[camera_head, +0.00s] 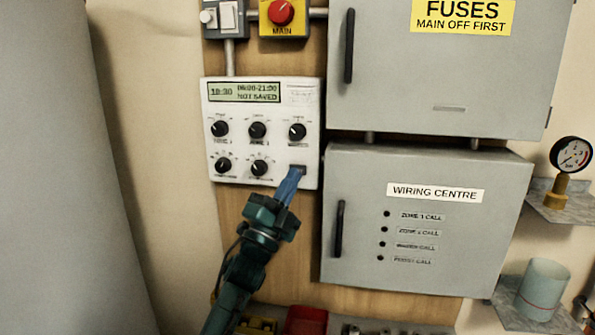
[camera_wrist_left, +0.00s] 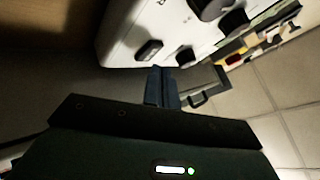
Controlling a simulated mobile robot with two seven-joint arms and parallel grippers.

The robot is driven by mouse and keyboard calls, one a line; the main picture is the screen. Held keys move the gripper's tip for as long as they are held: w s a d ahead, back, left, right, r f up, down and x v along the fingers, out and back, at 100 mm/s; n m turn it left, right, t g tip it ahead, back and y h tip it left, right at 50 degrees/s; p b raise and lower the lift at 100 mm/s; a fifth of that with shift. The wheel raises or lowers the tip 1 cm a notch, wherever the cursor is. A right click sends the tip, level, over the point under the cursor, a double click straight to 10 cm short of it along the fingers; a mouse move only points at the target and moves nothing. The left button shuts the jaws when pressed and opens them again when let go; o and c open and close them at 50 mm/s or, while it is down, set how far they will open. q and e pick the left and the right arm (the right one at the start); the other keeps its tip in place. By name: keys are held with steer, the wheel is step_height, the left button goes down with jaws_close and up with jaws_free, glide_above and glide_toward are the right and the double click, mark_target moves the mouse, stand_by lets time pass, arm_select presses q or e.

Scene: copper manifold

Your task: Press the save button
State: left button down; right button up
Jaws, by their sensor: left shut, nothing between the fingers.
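The white controller (camera_head: 265,186) hangs on the wooden board, with a small display (camera_head: 244,92) reading "10:30", "06:00-21:00" and "NOT SAVED". Several black knobs sit below the display. A dark square button (camera_head: 299,168) is at its lower right; its label is too small to read. My left gripper (camera_head: 291,180) is shut and empty, its blue fingertips at the button's lower edge in the head view. In the left wrist view the shut fingers (camera_wrist_left: 160,80) point at the controller, just below the dark button (camera_wrist_left: 148,50), with a small gap in the picture. Contact cannot be told.
The grey wiring centre box (camera_head: 430,250) with its black handle stands close right of my gripper. The fuses box (camera_head: 440,110) is above it. A red MAIN switch (camera_head: 281,12) is above the controller. A large grey cylinder (camera_head: 60,170) fills the left.

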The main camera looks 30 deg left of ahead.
arm_select(q)
steer(key=shift+w, duration=0.15)
steer(key=shift+w+a, duration=0.1)
steer(key=shift+w, duration=0.15)
steer(key=shift+w+a+b, duration=0.1)
steer(key=shift+w+b, duration=0.25)
steer(key=shift+b, duration=0.05)
stand_by(0.4)
steer(key=shift+s, duration=0.1)
steer(key=shift+s+d, duration=0.2)
steer(key=shift+s, duration=0.45)
steer(key=shift+s+p, duration=0.1)
steer(key=shift+p, duration=0.2)
steer(key=s, duration=0.2)
steer(key=s+d+p, duration=0.1)
steer(key=s, duration=0.1)
steer(key=shift+s+d, duration=0.15)
steer(key=shift+s, duration=0.2)
